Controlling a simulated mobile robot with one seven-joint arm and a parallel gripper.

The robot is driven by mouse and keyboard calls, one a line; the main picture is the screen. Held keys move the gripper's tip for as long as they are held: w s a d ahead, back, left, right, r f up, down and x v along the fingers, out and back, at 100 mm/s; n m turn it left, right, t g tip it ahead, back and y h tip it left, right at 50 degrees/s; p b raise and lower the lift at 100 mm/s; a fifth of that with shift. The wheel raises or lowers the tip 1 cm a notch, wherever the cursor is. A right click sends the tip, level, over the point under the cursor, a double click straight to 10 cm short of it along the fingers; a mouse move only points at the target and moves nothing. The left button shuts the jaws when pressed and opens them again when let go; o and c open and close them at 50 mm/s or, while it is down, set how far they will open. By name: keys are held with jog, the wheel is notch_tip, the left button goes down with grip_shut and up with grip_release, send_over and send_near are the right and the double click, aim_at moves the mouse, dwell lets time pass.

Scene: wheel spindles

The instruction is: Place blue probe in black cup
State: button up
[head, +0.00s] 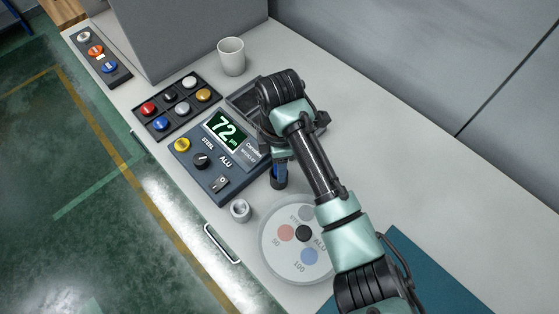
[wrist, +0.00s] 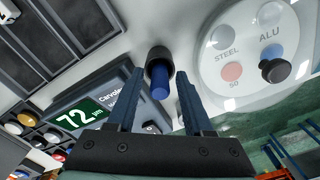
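The blue probe (wrist: 160,84) stands with its far end inside a dark, round black cup (wrist: 155,52) in the wrist view. In the head view the black cup (head: 279,183) shows on the table just below my gripper, with a strip of blue above it. My gripper (wrist: 158,74) is open, with one finger on each side of the probe and a visible gap to both. In the head view my gripper is mostly hidden behind my arm. How deep the probe sits is hidden.
A gauge box (head: 213,178) reading 72 stands left of the cup. A small metal cup (head: 240,210) and a round labelled disc (head: 272,256) lie nearer. A tray of coloured knobs (head: 160,124) and a white mug (head: 231,56) are farther back. The table's right side is clear.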

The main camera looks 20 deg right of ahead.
notch_tip(320, 180, up, 12)
jog(key=p, duration=0.3)
jog(key=shift+r, duration=0.15)
dwell(0.4)
jog(key=w+a+r+m+t+y, duration=0.1)
jog(key=w+a+r+t, duration=0.5)
jog(key=w+a+r, duration=0.35)
jog(key=w+a+r+m+t+y, duration=0.1)
jog(key=w+a+r+m+t, duration=0.2)
jog(key=r, duration=0.4)
jog(key=w+a+r+t+y, duration=0.1)
jog(key=a+r+t, duration=0.3)
jog(key=r, duration=0.3)
jog(key=s+r+m+t, duration=0.3)
jog(key=s+r+t, duration=0.15)
jog(key=r, duration=0.65)
jog(key=s+r+m+t, duration=0.3)
jog(key=s+r+t, duration=0.15)
jog(key=r, duration=0.55)
jog(key=s+d+r+m+t+h, duration=0.2)
jog(key=s+r+m+t+h, duration=0.1)
jog(key=s+r+m+t, duration=0.2)
jog(key=s+r, duration=0.2)
jog(key=s, duration=0.2)
jog(key=shift+s+d+r, duration=0.15)
jog(key=shift+s+r, duration=0.25)
